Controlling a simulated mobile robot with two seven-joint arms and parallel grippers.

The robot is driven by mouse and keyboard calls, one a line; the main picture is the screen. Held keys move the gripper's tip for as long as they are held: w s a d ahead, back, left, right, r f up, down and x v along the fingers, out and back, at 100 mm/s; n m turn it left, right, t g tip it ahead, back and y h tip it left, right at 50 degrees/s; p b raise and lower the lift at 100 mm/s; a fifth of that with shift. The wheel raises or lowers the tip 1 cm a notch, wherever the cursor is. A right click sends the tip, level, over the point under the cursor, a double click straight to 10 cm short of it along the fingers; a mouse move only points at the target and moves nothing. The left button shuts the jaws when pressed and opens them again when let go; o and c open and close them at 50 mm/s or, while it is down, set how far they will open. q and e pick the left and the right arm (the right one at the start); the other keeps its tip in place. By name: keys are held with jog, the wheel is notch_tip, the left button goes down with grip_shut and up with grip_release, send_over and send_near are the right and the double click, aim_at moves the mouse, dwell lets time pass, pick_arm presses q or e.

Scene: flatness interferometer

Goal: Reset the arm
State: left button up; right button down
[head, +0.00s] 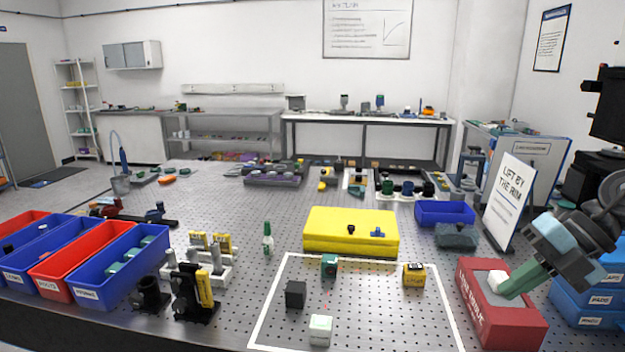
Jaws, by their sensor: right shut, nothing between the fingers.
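My right arm comes in from the right edge. Its right gripper (512,286) points down and left, with its shut fingertips at the opening of a red box (502,327) at the front right. A small white block (496,280) shows at the box opening, right beside the fingertips. I cannot tell whether they touch it. The fingers hold nothing. The box's inside is mostly hidden. My left gripper is not in view.
Blue bins (588,318) stand right of the red box, and a sign (510,200) stands behind it. A white-outlined area holds a black cube (295,294), a white cube (320,330) and other small blocks. A yellow case (350,240) lies behind it.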

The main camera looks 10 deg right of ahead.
jog(key=s+f+m+t, duration=0.3)
jog(key=f+m+t, duration=0.45)
jog(key=f, duration=0.75)
jog(key=s+f+m+t, duration=0.35)
jog(key=f+m, duration=0.65)
jog(key=f, duration=0.4)
jog(key=s+a+f+m+g+h, duration=0.4)
jog(key=s+a+f+m, duration=0.7)
jog(key=s+a+f, duration=0.5)
jog(key=shift+s+a+f+g+h, duration=0.35)
jog(key=shift+s+a+g+h, duration=0.05)
jog(key=shift+s+a+h, duration=0.3)
